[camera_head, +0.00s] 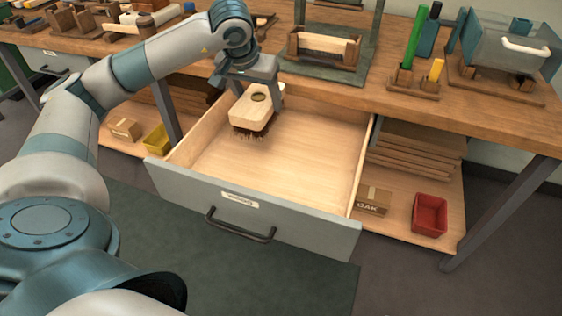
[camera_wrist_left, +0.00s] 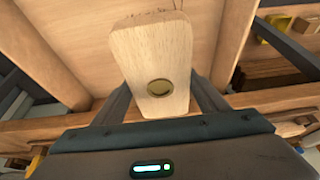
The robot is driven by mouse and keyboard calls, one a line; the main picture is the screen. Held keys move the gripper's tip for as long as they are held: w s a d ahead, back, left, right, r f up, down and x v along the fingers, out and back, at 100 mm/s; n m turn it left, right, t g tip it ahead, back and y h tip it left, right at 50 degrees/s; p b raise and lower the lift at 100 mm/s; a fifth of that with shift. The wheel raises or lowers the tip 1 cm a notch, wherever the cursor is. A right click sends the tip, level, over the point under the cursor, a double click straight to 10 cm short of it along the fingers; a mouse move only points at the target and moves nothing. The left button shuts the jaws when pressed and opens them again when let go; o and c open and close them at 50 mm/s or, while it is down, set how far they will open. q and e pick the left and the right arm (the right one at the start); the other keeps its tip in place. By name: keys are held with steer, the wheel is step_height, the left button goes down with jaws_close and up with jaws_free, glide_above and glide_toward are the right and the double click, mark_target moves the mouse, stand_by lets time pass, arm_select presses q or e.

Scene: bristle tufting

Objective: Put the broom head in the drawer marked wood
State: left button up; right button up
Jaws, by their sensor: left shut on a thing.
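The broom head (camera_head: 250,113) is a pale wooden block with a round hole on top and dark bristles underneath. My left gripper (camera_head: 258,88) is shut on it and holds it over the back left part of the open drawer (camera_head: 295,165). In the left wrist view the broom head (camera_wrist_left: 152,60) lies between the fingers of my left gripper (camera_wrist_left: 160,92). Whether the bristles touch the drawer floor I cannot tell. The drawer's grey front carries a small white label (camera_head: 240,200), too small to read surely. My right gripper is not in view.
The drawer is otherwise empty, with free room in front and to the right. A wooden workbench (camera_head: 400,105) stands above, with a green mat, a clamped block and tools on it. A red bin (camera_head: 430,214) and a carton (camera_head: 374,200) stand on the lower shelf.

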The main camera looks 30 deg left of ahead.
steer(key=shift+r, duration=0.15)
arm_select(q)
glide_above(262, 149)
step_height(262, 149, down, 6)
steer(key=shift+r+b, duration=0.15)
steer(key=shift+b, duration=0.2)
steer(key=shift+f, duration=0.25)
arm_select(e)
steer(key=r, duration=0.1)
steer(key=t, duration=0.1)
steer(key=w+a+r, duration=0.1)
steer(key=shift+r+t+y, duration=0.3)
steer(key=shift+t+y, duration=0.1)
arm_select(q)
steer(key=shift+s+f, duration=0.1)
steer(key=shift+f, duration=0.55)
step_height(262, 149, down, 2)
steer(key=shift+f, duration=0.25)
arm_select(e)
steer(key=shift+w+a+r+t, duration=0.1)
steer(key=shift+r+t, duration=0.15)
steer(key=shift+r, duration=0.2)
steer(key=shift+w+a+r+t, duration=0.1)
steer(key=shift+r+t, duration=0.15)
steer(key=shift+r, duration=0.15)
arm_select(q)
steer(key=shift+f+b, duration=0.1)
steer(key=shift+b, duration=0.25)
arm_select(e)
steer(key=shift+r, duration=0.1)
